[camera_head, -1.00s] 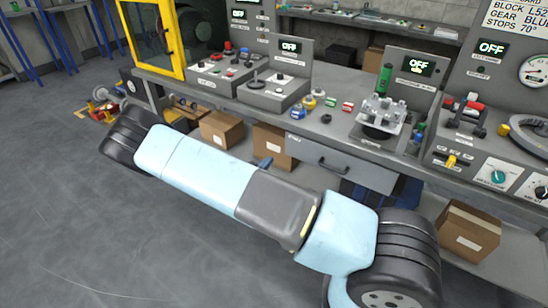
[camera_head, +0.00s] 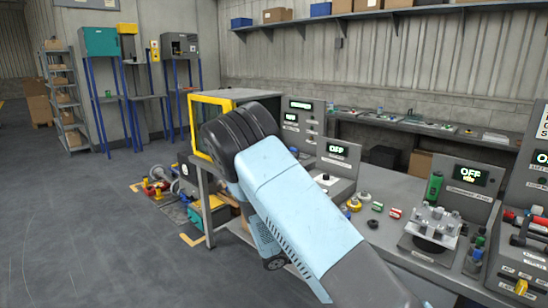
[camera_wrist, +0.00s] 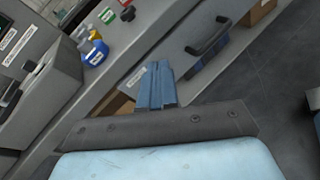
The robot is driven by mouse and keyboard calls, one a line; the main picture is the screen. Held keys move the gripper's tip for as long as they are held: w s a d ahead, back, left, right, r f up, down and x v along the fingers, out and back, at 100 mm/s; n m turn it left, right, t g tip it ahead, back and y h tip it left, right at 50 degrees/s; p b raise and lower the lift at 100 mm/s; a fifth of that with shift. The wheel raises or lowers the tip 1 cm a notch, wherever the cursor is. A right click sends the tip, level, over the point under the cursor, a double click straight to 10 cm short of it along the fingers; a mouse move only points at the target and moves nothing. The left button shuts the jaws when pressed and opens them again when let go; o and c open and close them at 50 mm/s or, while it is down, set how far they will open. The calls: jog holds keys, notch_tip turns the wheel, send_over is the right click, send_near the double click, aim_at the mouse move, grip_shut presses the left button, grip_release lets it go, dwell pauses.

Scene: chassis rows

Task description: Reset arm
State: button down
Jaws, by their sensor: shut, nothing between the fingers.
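My gripper (camera_wrist: 157,84) shows in the wrist view as two blue fingers pressed together, with nothing between them. It points toward the front edge of the bench (camera_wrist: 150,36), near a drawer handle (camera_wrist: 209,36); I cannot tell if it touches anything. In the head view my pale blue arm with black joints rises across the middle of the picture. My gripper cannot be made out there.
The bench carries grey control boxes, small coloured parts, a metal fixture (camera_head: 435,227) and a green cylinder (camera_head: 433,187). A yellow-framed cabinet (camera_head: 204,120) stands behind my arm. Coloured items (camera_head: 160,185) lie on the floor at left. The grey floor in front is clear.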

jog(key=s+d+r+m+g+y, duration=0.35)
jog(key=s+r+m, duration=0.3)
jog(key=r, duration=0.45)
jog(key=s+d+r+m+g+y, duration=0.2)
jog(key=s+d+r+m+y, duration=0.35)
jog(key=r, duration=0.55)
jog(key=s+a+r+m+t+y, duration=0.1)
jog(key=s+r+m+t+y, duration=0.1)
jog(key=s+r, duration=0.4)
jog(key=s+a+r+m+t+y, duration=0.2)
jog(key=s+r, duration=0.5)
jog(key=s, duration=0.6)
jog(key=shift+s+a+r+m+t+y, duration=0.25)
jog(key=shift+m+t+y, duration=0.25)
jog(key=shift+m+t, duration=0.45)
jog(key=shift+d, duration=0.1)
